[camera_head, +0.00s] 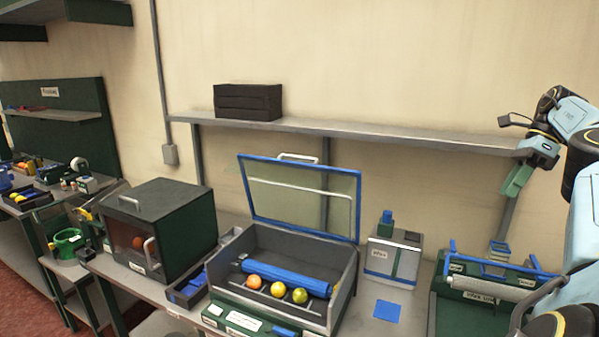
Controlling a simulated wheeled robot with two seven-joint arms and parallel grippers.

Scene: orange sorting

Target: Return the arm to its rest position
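My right arm (582,215) comes in from the right edge, white and pale blue with black joints. My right gripper (512,137) is raised at the right end of the wall shelf, pointing left. Its dark fingers look spread, with nothing visible between them. My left gripper is not in view. An orange fruit (254,281), a yellow-orange one (278,289) and a yellow-green one (300,295) lie in a row in the open-lidded machine (345,290).
A wall shelf (400,133) carries a black box (248,101). A dark green cabinet (160,225) stands left of the machine. A grey box (393,257) and a blue square (387,311) are to its right. A green roller device (495,290) sits below my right arm.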

